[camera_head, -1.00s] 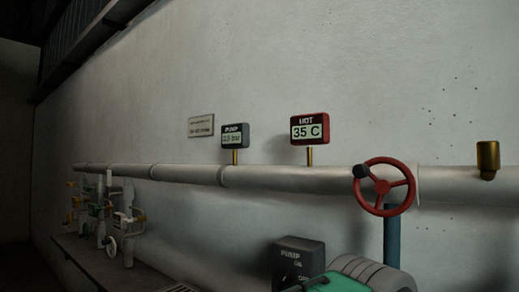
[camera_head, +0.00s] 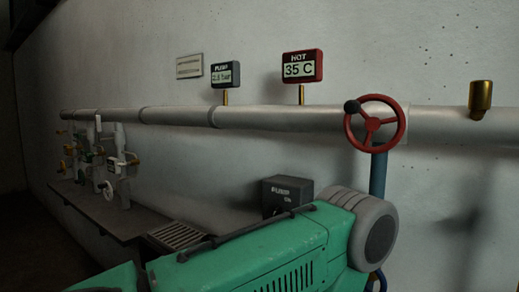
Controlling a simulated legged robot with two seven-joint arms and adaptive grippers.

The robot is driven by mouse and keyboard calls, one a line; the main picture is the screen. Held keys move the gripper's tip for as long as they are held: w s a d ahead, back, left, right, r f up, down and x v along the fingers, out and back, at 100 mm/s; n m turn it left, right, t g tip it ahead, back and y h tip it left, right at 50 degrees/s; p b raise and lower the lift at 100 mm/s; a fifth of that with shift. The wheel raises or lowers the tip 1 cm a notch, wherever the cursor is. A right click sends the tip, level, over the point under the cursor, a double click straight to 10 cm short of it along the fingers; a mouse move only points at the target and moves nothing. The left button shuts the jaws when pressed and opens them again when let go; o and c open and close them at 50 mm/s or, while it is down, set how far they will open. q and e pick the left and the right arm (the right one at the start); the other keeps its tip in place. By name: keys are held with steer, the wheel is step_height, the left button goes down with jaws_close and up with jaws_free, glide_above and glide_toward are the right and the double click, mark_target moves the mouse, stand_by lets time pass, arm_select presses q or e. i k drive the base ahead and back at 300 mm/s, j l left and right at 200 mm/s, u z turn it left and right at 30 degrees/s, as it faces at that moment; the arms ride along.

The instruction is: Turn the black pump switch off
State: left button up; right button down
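The pump switch is a black box (camera_head: 284,193) on the wall below the pipe, right of the picture's middle. The word PUMP and the ON mark show on its face. Its lower part, with the knob and the OFF mark, is hidden behind a large green body with vents and a grey ribbed end in the foreground. I cannot tell the knob's setting. Neither of my grippers shows in the head view.
A white pipe (camera_head: 270,117) runs along the wall above the switch. A red handwheel (camera_head: 374,123) stands right of it. A red HOT display (camera_head: 302,67) and a dark PUMP display (camera_head: 225,74) stand above. Several small valves stand on a ledge (camera_head: 110,213) at left.

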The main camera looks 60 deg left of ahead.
mark_target(278, 211)
steer(key=u, duration=1.6)
steer(key=i+l+z, duration=0.25)
steer(key=k+l, duration=0.05)
steer(key=l, duration=0.05)
